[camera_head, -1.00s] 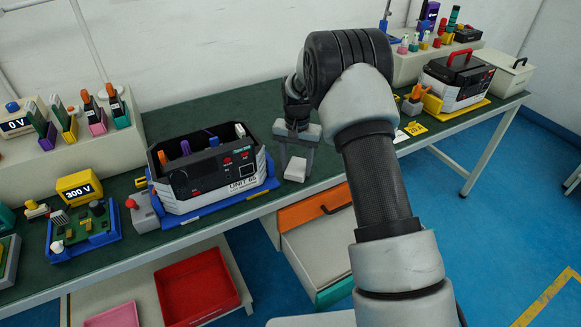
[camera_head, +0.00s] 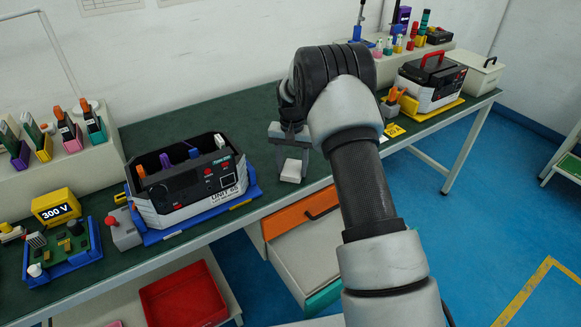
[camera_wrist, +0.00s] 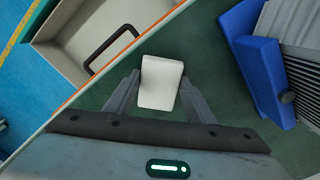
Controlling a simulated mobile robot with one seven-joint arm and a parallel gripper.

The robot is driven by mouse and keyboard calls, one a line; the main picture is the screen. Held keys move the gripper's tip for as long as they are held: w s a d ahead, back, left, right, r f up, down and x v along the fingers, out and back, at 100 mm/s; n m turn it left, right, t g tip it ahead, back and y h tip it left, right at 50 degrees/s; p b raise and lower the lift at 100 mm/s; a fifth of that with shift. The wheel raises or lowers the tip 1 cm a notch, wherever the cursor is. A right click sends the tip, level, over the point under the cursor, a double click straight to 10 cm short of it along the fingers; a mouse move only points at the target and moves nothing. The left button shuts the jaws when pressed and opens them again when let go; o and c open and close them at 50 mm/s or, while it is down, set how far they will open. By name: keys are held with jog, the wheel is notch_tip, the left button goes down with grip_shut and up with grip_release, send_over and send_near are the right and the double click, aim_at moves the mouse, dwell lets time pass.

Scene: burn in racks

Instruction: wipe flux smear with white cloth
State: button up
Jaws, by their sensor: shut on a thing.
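My gripper (camera_head: 290,152) is shut on the white cloth (camera_head: 291,171), a small folded pad hanging between its fingers. In the wrist view the cloth (camera_wrist: 160,82) sits between the two grey fingers, over the green bench top (camera_wrist: 215,55). In the head view the gripper is near the bench's front edge, right of the unit in the blue cradle. I cannot tell whether the cloth touches the surface. I cannot make out a flux smear in either view.
The unit labelled UNIT (camera_head: 190,190) stands left of my gripper in a blue cradle; a second unit (camera_head: 432,85) stands farther right on a yellow base. An orange drawer front (camera_head: 303,213) is below the edge. The bench behind the gripper looks clear.

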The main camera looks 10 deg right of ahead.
jog(key=shift+r+p, duration=1.7)
jog(key=shift+r, duration=1.25)
jog(key=shift+r+p, duration=0.95)
jog(key=shift+r, duration=0.6)
